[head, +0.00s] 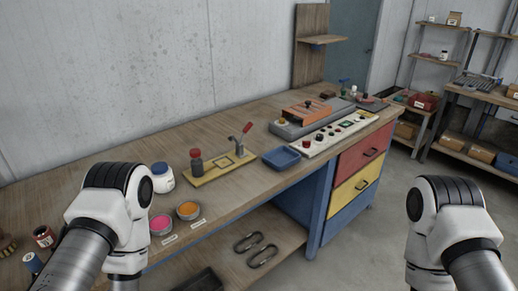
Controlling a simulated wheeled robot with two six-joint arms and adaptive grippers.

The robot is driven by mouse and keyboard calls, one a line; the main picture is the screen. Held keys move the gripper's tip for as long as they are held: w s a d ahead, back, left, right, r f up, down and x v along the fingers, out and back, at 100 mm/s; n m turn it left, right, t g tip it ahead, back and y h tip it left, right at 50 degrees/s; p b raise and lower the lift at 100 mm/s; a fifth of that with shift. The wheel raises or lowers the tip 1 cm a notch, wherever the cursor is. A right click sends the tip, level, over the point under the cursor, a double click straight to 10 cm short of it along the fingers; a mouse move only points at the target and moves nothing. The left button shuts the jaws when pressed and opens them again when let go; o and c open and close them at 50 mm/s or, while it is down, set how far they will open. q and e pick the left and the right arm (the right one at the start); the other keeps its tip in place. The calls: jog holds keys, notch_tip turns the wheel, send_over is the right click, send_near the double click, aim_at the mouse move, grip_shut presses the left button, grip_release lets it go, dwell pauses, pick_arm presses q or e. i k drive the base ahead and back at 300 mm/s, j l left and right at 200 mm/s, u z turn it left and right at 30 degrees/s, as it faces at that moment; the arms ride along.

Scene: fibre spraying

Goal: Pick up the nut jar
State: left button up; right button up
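I cannot tell for certain which container is the nut jar. A white jar with a dark blue top (162,179) stands upright on the wooden workbench (100,167), just right of my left arm, which hides part of the bench around it. A small jar with a dark red body and pale label (43,237) stands at the bench's left end. My left and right arms show at the lower left and lower right, but neither gripper's fingers are in view.
Pink (161,224) and orange (188,210) dishes sit near the front edge. A yellow fixture (215,172) with a red-handled lever, a blue tray (281,158) and a control panel (325,137) stand further right. A blue spool-like item (32,262) is at lower left.

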aim_at(164, 183)
jog(key=u, duration=0.85)
jog(key=z, duration=0.1)
